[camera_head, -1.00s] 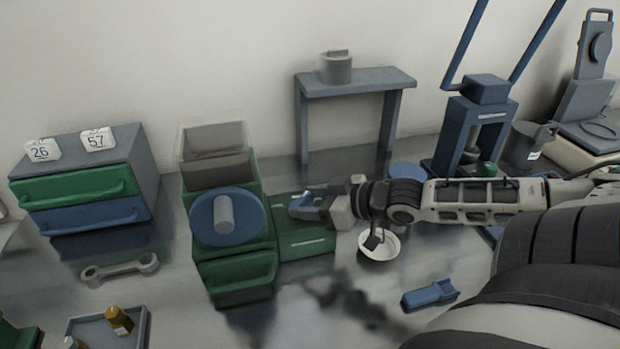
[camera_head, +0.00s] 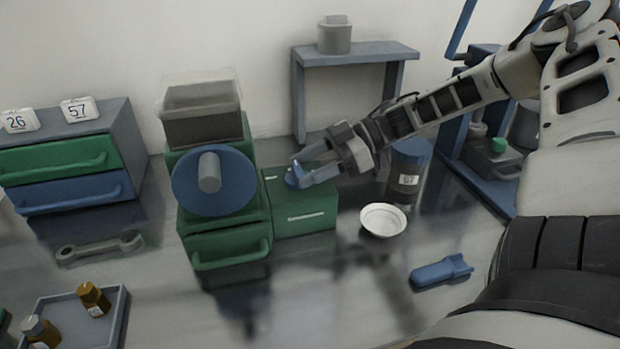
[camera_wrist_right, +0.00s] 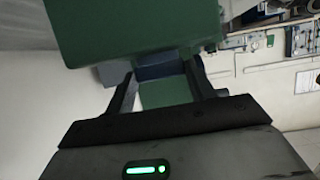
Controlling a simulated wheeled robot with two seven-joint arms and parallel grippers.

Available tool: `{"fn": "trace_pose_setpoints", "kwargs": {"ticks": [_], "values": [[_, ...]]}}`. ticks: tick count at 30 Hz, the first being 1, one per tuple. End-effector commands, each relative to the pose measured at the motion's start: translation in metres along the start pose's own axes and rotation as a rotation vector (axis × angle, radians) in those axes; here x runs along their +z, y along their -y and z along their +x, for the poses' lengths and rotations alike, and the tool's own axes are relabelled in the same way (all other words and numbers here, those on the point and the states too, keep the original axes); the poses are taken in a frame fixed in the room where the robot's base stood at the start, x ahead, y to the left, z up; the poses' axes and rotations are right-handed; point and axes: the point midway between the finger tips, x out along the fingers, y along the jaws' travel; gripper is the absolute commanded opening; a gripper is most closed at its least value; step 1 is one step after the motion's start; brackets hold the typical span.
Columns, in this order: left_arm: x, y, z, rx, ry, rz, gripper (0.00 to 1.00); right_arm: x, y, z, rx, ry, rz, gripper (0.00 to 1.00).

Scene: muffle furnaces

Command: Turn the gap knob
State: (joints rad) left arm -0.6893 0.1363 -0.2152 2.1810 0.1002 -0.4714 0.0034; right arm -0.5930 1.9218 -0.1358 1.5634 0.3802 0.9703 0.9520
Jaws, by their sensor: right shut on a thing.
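The green machine (camera_head: 172,165) stands left of centre in the head view, with a large blue disc (camera_head: 240,170) on its front and a grey hopper on top. A lower green box (camera_head: 305,215) joins its right side. The blue gap knob (camera_head: 291,181) sits on top of this box, largely hidden by my fingers. My right gripper (camera_head: 306,167) reaches in from the upper right and is shut on the knob. In the wrist view a dark blue piece (camera_wrist_right: 160,68) shows between the two fingers. My left gripper is out of view.
A white bowl (camera_head: 383,220) and a labelled dark jar (camera_head: 404,183) stand right of the box. A blue tool (camera_head: 441,270) lies in front. A grey bench (camera_head: 350,52) stands behind, a drawer cabinet (camera_head: 130,150) at left, and a tray (camera_head: 108,333) at lower left.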

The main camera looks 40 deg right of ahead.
Motion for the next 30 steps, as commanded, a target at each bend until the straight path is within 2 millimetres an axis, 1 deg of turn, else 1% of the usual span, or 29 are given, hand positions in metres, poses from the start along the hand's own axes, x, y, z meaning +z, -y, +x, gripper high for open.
{"fn": "trace_pose_setpoints", "kwargs": {"ticks": [1,2,17,18,20,21,30], "values": [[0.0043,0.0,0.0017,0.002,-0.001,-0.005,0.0,0.0023,-0.0006,0.0013,-0.01,0.002,-0.008,0.32],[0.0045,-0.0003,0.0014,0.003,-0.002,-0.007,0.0,0.0018,-0.0007,0.0011,-0.016,0.002,-0.009,0.32],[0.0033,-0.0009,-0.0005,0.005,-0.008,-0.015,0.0,-0.0007,-0.0005,-0.0003,-0.035,0.003,-0.013,0.32],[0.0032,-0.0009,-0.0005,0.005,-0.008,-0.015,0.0,-0.0007,-0.0005,-0.0003,-0.034,0.003,-0.013,0.57],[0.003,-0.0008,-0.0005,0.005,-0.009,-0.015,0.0,-0.0008,-0.0005,-0.0003,-0.034,0.003,-0.013,0.74],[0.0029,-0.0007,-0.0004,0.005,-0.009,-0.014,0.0,-0.0007,-0.0005,-0.0003,-0.034,0.003,-0.013,0.76],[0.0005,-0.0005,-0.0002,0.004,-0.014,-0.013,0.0,-0.0011,-0.0009,-0.0026,-0.033,0.002,-0.014,0.76]]}}
